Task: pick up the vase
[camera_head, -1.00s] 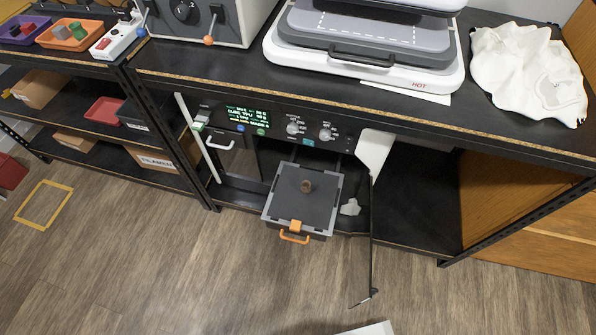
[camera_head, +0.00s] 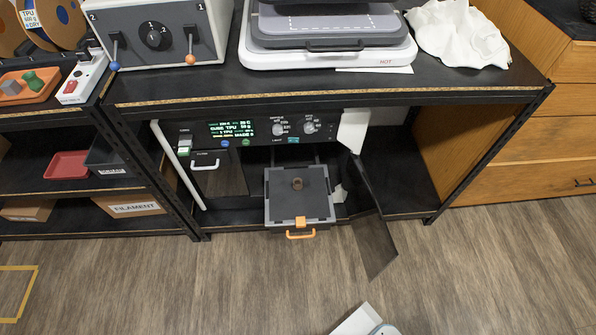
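A small brown, round object (camera_head: 297,183) stands upright near the back middle of a dark grey plate in a pulled-out box. It is the only thing here that could be the vase, but it is too small to tell for sure. The light grey-rimmed box (camera_head: 328,207) has an orange latch and handle at its front. It sticks out from a machine under the black workbench. My gripper is not in view; only a white part, probably of my arm, shows at the bottom edge.
A dark door panel (camera_head: 372,230) hangs open to the right of the box. A machine with a lit display (camera_head: 232,130) sits behind it. The bench (camera_head: 200,100) overhangs the box. A heat press (camera_head: 330,45) and white cloth (camera_head: 455,32) lie on top. The wooden floor in front is clear.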

